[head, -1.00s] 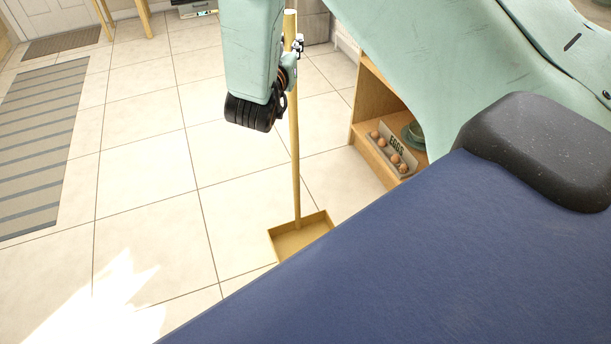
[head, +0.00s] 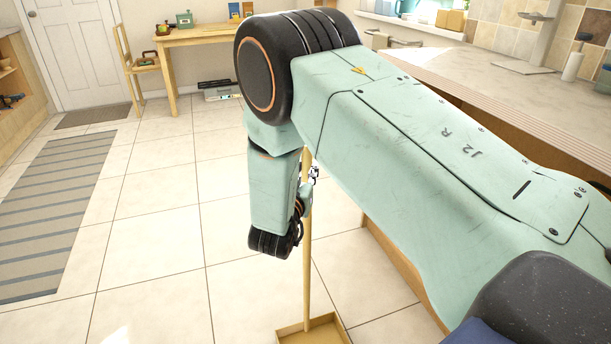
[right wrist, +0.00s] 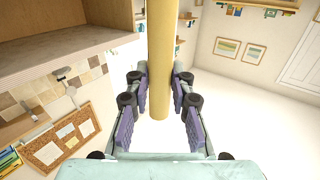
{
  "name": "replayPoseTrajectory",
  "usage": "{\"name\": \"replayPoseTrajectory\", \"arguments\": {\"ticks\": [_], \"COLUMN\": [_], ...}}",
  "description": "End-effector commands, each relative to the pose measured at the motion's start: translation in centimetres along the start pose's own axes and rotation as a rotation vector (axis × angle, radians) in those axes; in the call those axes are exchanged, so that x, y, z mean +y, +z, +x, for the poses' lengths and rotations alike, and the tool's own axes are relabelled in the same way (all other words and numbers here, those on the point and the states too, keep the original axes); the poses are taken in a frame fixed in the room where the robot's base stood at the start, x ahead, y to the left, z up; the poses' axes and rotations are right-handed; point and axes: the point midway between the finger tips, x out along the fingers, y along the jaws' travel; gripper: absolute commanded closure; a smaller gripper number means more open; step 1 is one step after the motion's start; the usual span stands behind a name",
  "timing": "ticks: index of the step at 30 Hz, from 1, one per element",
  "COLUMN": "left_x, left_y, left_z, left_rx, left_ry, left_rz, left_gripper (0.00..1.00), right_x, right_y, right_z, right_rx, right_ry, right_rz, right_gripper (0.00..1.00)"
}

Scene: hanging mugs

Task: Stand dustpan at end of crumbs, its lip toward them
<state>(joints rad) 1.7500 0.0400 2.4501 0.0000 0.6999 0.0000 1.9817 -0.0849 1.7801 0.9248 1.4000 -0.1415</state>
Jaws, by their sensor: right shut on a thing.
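The dustpan has a long pale wooden handle (head: 307,270) and a shallow tan pan (head: 318,331), cut off by the bottom edge of the head view. The handle stands nearly upright, with the pan at floor level; whether it touches the tiles I cannot tell. My right gripper (head: 313,173) is shut on the handle, well above the pan. In the right wrist view, the handle (right wrist: 161,45) runs between the purple-padded fingers of that gripper (right wrist: 161,100). My left gripper is not in view. No crumbs can be made out.
A striped rug (head: 50,215) lies on the left of the tiled floor (head: 150,240). A wooden table (head: 215,38) and chair (head: 140,65) stand at the back. A counter (head: 520,95) runs along the right. The floor between rug and dustpan is clear.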

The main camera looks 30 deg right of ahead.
Motion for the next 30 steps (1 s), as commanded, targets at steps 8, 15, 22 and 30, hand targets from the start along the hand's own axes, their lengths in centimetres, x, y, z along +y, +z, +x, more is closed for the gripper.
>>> {"name": "replayPoseTrajectory", "arguments": {"ticks": [8,15,22,30], "left_x": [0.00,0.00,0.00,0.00], "left_y": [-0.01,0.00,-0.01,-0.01], "left_z": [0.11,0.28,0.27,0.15], "left_rx": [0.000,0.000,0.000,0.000], "left_ry": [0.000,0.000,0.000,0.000], "left_rz": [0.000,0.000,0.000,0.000], "left_gripper": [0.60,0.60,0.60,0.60], "right_x": [-0.05,-0.02,-0.01,-0.02], "right_y": [0.14,0.57,0.54,0.31], "right_z": [0.05,0.04,0.04,0.04], "right_rx": [0.004,0.001,0.001,0.002], "right_ry": [0.000,0.000,0.000,0.000], "right_rz": [0.002,0.001,0.001,0.001], "right_gripper": [1.00,0.70,0.55,0.55]}}
